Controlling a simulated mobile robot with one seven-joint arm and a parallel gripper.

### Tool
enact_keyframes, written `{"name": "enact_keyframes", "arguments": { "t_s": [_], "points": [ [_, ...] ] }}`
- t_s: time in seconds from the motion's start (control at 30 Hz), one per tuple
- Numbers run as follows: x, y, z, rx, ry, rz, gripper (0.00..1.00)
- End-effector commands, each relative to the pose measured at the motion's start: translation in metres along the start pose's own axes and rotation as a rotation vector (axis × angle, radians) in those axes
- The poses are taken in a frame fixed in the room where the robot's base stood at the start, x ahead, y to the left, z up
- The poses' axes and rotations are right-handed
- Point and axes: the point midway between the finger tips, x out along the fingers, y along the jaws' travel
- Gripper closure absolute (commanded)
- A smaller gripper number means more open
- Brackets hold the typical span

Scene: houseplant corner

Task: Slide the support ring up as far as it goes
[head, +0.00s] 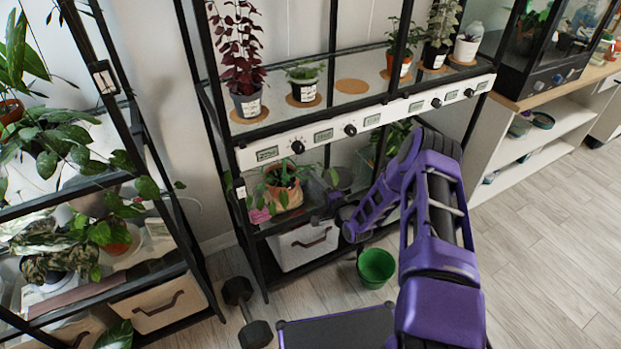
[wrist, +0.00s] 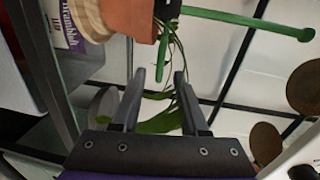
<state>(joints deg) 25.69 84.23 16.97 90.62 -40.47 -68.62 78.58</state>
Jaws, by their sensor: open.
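A potted plant in a terracotta pot (head: 284,194) stands on the lower shelf of the middle rack. In the wrist view the terracotta pot (wrist: 128,16) is at the top, with thin green stems and leaves hanging in front of the fingers. A green rod (wrist: 250,21) with a round end runs from beside the pot to the upper right, and a short green piece (wrist: 163,52) sticks out near the pot. I cannot tell which green part is the support ring. My gripper (wrist: 160,78) is open, its fingers apart around some leaves; in the head view it is small and partly hidden.
Black rack posts and a glass shelf (head: 352,78) with cork mats surround the reach. A white panel with knobs (head: 350,130) crosses above the lower shelf. A white bin (head: 303,247) and a green pot (head: 376,268) are below. Floor to the right is clear.

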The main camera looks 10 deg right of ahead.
Motion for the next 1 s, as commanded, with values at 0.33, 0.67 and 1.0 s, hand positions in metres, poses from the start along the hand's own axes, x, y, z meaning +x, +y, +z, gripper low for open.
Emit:
{"name": "enact_keyframes", "arguments": {
  "t_s": [0.33,0.67,1.0],
  "points": [
    [0.043,0.000,0.000,0.000,0.000,0.000,0.56],
    [0.045,0.000,0.000,0.001,0.000,0.000,0.58],
    [0.045,0.000,0.000,0.000,0.000,0.000,1.00]
  ]
}}
